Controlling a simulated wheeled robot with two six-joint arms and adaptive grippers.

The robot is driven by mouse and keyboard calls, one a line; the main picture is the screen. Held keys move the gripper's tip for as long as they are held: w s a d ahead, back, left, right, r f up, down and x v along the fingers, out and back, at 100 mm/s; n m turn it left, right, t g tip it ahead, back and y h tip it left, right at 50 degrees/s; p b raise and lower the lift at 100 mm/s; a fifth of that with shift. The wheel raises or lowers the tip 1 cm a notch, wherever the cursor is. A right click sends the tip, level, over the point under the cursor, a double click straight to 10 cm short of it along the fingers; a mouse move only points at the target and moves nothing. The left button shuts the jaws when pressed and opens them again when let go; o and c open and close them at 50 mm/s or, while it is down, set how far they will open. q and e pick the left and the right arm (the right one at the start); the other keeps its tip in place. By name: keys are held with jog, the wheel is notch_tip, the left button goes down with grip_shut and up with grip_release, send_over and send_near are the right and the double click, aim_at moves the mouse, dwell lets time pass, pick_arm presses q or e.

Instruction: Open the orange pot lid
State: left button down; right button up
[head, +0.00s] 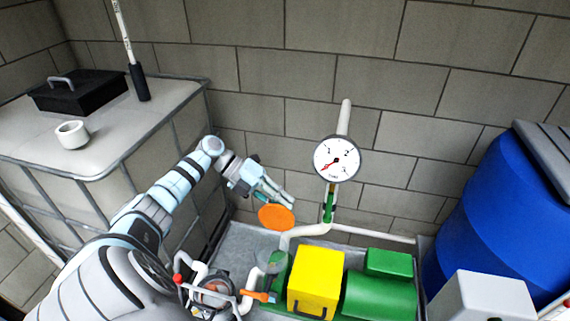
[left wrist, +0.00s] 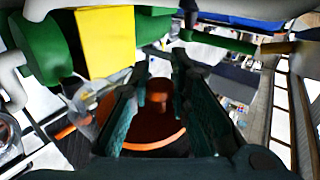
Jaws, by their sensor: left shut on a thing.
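The orange lid (head: 276,217) is a round disc, tilted with its flat face toward the head camera. My left gripper (head: 287,201) is just above it and shut on it. In the left wrist view the lid (left wrist: 150,138) lies between the fingers of my left gripper (left wrist: 160,68), with its round knob (left wrist: 158,90) between them. The clear pot (head: 271,262) is below the lid, by the green pump housing, and the lid appears raised apart from it. The fingers partly hide the lid in the wrist view. My right gripper is not in view.
A pressure gauge (head: 337,157) on a white pipe stands right of the gripper, with a green valve handle (head: 328,207) below. A yellow box (head: 315,281) and green motor (head: 379,296) are below right. A blue barrel (head: 500,215) stands right, a white tank (head: 150,110) left.

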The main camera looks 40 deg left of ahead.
pick_arm(q)
jog(key=c, duration=1.5)
grip_release()
jog(key=shift+o, duration=0.2)
